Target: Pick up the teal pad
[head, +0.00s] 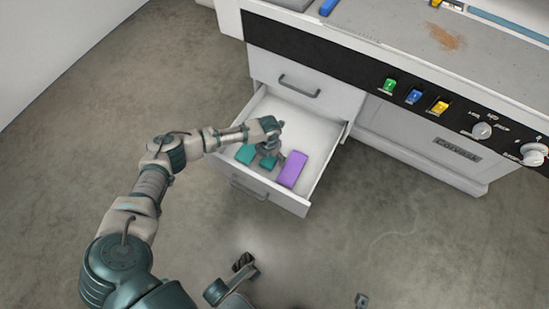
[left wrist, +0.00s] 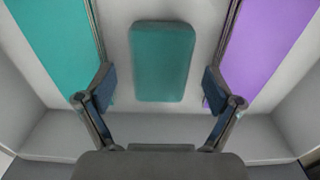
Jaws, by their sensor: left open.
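The teal pad (left wrist: 162,62), a rounded dark teal block, lies on the floor of the open drawer (head: 309,196). In the head view the teal pad (head: 268,162) shows partly below my left gripper (head: 268,150). In the left wrist view my left gripper (left wrist: 158,88) is open and empty, one finger to each side of the pad's near end. Neither finger visibly touches the pad. I cannot tell the exact height of the fingertips above it.
A brighter teal block (head: 245,154) lies left of the pad and a purple block (head: 292,169) lies right of it, both close to my fingers. Drawer walls surround them. A shut drawer (head: 305,85) is above, and a counter with buttons and knobs stands behind.

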